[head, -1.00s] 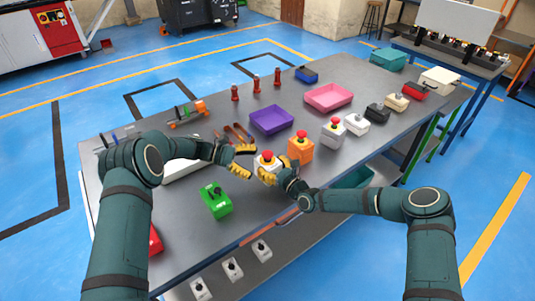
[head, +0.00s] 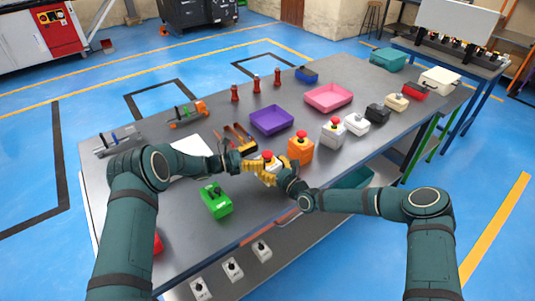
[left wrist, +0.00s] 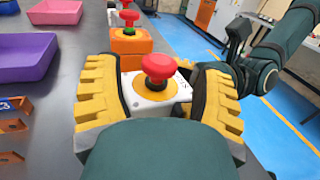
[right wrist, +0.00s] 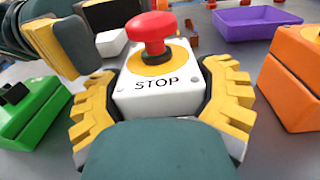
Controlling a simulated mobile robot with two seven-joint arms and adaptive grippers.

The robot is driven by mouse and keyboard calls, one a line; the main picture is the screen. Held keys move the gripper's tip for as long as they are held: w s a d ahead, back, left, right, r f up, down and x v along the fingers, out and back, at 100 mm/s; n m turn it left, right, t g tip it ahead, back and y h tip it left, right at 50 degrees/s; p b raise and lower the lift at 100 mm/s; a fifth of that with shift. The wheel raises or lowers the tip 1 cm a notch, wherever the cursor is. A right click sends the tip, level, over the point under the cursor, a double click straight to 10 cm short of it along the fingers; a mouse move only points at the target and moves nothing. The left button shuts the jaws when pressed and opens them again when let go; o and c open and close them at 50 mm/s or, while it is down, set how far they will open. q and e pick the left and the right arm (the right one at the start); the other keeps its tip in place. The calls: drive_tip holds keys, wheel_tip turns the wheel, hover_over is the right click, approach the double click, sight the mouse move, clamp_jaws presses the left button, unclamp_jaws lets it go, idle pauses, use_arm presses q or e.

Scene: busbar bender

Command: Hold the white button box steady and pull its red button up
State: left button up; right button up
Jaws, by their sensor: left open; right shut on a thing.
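My right gripper (right wrist: 162,105) is shut on the sides of the box. My left gripper (left wrist: 160,92) is open, its yellow fingers on either side of the red button (left wrist: 158,66) with gaps beside it. In the head view the left gripper (head: 252,167) is at the box's left, and the box (head: 267,159) is partly hidden by both grippers.
An orange button box (head: 300,149) stands close to the right, and a green box (head: 216,200) lies to the left front. More button boxes stand farther right.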

sight(268, 153)
use_arm(q)
drive_tip(key=shift+x, duration=1.75)
